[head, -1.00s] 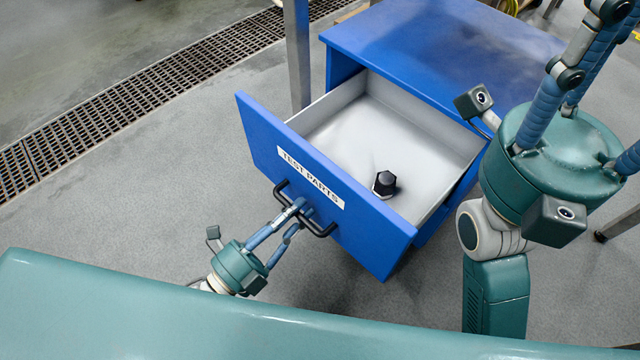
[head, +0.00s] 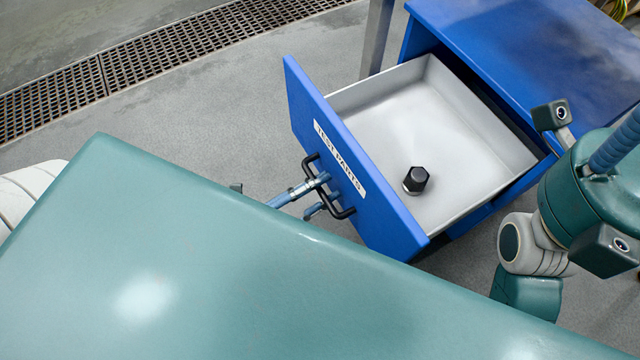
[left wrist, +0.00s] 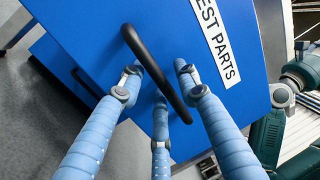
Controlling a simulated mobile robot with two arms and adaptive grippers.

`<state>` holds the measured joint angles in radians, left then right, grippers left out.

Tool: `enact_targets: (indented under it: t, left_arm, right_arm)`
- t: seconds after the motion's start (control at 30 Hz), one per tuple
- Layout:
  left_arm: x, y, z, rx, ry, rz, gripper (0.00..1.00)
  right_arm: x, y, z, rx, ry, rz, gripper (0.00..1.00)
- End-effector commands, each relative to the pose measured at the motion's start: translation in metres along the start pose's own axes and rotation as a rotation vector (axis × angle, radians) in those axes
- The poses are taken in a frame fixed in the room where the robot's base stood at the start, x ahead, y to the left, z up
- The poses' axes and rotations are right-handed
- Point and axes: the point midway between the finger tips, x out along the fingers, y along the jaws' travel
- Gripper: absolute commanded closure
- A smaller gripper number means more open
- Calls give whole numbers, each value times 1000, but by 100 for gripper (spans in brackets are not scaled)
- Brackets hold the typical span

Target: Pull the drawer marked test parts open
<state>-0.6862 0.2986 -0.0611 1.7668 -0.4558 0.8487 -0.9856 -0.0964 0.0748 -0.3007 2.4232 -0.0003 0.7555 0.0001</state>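The blue drawer marked TEST PARTS (head: 385,205) is pulled well out of the blue cabinet (head: 540,55), and its pale inside shows. It has a black bar handle (head: 308,165) below the white label; the handle also shows close up in the left wrist view (left wrist: 150,65). The left wrist view shows the fingers (left wrist: 158,85) around the bar. My right gripper (head: 610,165) is at the right edge, away from the drawer; its fingertips are out of frame.
A black hexagonal-topped part (head: 416,180) stands in the drawer. A grey metal post (head: 376,40) rises beside the cabinet. A floor grating (head: 150,60) runs along the upper left. The grey floor left of the drawer is clear. My teal body hides the lower left.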

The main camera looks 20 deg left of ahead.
Motion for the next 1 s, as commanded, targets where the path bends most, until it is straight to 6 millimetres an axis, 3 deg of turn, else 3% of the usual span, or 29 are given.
enact_targets:
  t: [0.37, 0.8, 1.0]
  left_arm:
    - [-7, 1, 0, -1, 0, 3, 65]
    - [-93, 1, 0, -2, -1, 5, 65]
    - [-116, 1, 0, 0, 0, 2, 65]
  right_arm:
    - [0, 0, -1, -1, 0, -2, 56]
    - [0, 0, 0, 0, 0, -1, 56]
    - [0, 0, 0, 0, 0, -1, 56]
